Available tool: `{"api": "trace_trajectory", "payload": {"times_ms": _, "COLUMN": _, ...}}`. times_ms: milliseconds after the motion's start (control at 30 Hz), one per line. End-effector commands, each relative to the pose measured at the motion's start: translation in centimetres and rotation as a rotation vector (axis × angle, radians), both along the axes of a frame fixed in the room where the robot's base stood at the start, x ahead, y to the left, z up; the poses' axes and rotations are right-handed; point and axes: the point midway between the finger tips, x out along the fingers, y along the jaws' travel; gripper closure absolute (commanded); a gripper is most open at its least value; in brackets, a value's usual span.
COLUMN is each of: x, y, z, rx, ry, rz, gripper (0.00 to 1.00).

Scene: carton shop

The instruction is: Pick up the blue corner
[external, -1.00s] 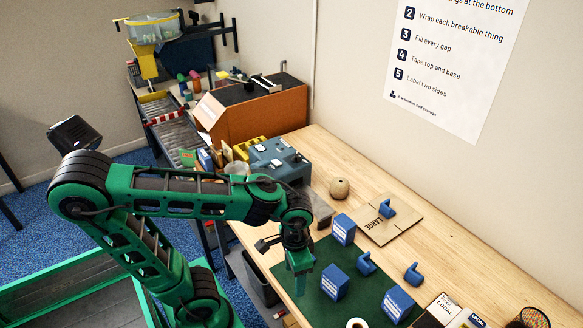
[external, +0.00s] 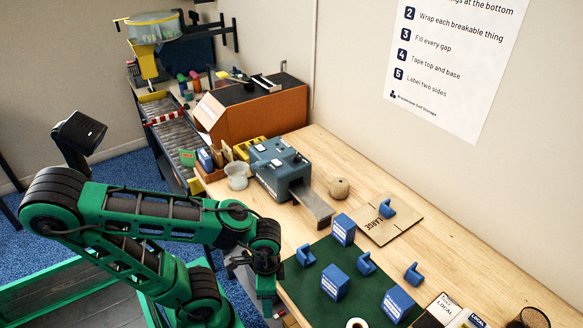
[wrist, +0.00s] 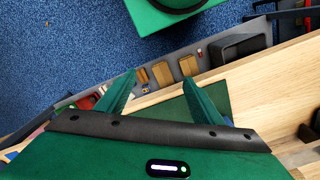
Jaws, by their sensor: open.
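Several small blue corners show in the external view. One (external: 305,255) is at the left back of the green mat (external: 314,308), one (external: 366,264) is near the mat's right edge between blue boxes, one (external: 413,273) is on bare wood to the right, and one (external: 388,208) is on the flat carton marked LARGE (external: 400,226). My gripper (external: 267,298) is at the table's front edge, left of the mat. In the wrist view my gripper (wrist: 160,82) is open and empty, with no blue corner between its fingers.
Blue labelled boxes (external: 343,229) (external: 334,283) (external: 397,304) stand on or beside the mat. A white tape roll (external: 356,323) is at the front. A blue-grey machine (external: 280,168) and a round tan ball (external: 339,188) are behind. Bare wood lies right of the carton.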

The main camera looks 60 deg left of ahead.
Motion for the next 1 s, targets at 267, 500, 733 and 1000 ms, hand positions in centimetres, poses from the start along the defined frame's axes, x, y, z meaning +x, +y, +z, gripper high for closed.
{"api": "trace_trajectory", "payload": {"times_ms": 267, "x": 3.8, "y": 0.5, "z": 1.8, "rx": -0.008, "ry": -0.014, "rz": 0.386, "gripper": 0.39}}
{"api": "trace_trajectory", "payload": {"times_ms": 500, "x": 10.4, "y": 2.8, "z": 3.9, "rx": -0.004, "ry": -0.015, "rz": 1.048, "gripper": 0.39}}
{"api": "trace_trajectory", "payload": {"times_ms": 733, "x": 16.3, "y": 6.1, "z": 5.1, "rx": 0.011, "ry": -0.018, "rz": 1.662, "gripper": 0.39}}
{"api": "trace_trajectory", "payload": {"times_ms": 1000, "x": 19.8, "y": 8.9, "z": 5.6, "rx": 0.025, "ry": -0.026, "rz": 2.072, "gripper": 0.39}}
